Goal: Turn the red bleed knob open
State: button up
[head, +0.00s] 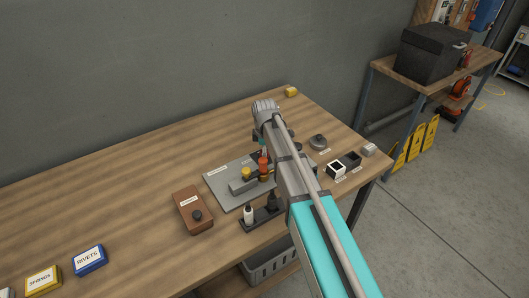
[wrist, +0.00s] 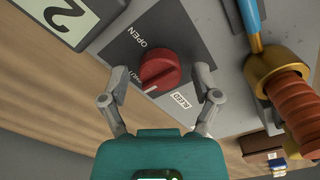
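The red bleed knob (wrist: 160,71) shows in the wrist view on a dark plate (wrist: 122,52) marked OPEN and SHUT, with a BLEED label (wrist: 182,101). A pale mark on the knob's edge points toward the SHUT side. My gripper (wrist: 165,84) is open, with one finger on each side of the knob; whether either finger touches it I cannot tell. The grey base board (head: 218,178) of the fixture shows to the left of my arm, on the wooden workbench.
An orange ribbed part on a brass fitting (wrist: 293,98) stands close right of the knob, with a blue-handled piece (wrist: 250,18) above. A brown box (head: 192,211) and black holder (head: 262,218) sit near the fixture. The bench's left middle (head: 110,190) is clear.

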jog(key=c, duration=0.9)
jog(key=shift+o, duration=0.2)
jog(key=shift+m, duration=0.5)
jog(key=m, duration=0.3)
jog(key=shift+m, duration=0.3)
jog(key=m, duration=0.4)
jog(key=shift+m, duration=0.3)
jog(key=m, duration=0.8)
jog(key=shift+m, duration=0.3)
